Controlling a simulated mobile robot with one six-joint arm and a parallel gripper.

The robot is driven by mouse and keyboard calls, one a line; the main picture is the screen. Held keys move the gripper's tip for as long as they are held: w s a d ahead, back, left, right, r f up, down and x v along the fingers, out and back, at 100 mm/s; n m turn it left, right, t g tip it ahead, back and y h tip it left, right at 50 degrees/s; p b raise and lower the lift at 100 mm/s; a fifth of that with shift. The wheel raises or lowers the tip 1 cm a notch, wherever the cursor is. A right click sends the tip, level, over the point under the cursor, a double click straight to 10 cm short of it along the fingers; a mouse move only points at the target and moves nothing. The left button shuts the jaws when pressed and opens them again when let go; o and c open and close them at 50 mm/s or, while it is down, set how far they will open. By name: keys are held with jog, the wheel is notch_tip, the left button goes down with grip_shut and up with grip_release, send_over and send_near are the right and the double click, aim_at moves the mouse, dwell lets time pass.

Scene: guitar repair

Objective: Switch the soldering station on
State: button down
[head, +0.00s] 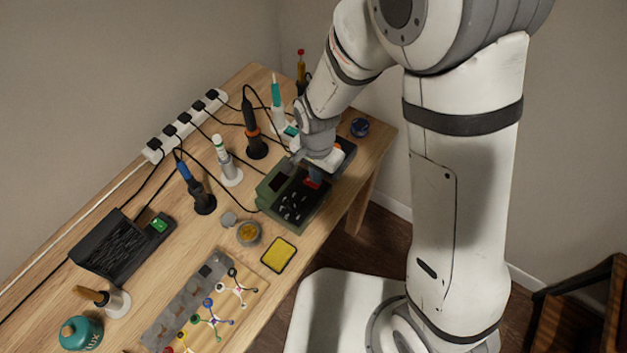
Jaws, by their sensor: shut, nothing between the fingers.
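A green station with a dark top (282,212) stands on the bench near its right end. A small red part (312,183), which looks like a switch, shows on its upper right side. My gripper (314,174) is shut and empty, pointing down right over this red part. I cannot tell whether it touches it, and my wrist hides part of the station. A second, black unit (112,245) with a small lit green part (159,224) stands at the left of the bench.
A white power strip (185,125) runs along the back. A yellow sponge (279,254) and a small tin (248,233) lie in front.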

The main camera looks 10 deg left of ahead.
jog(key=shift+f+b, duration=0.8)
jog(key=shift+f, duration=0.1)
dwell(0.7)
jog(key=shift+r, duration=0.1)
jog(key=shift+r+p, duration=2.5)
jog(key=shift+r, duration=0.95)
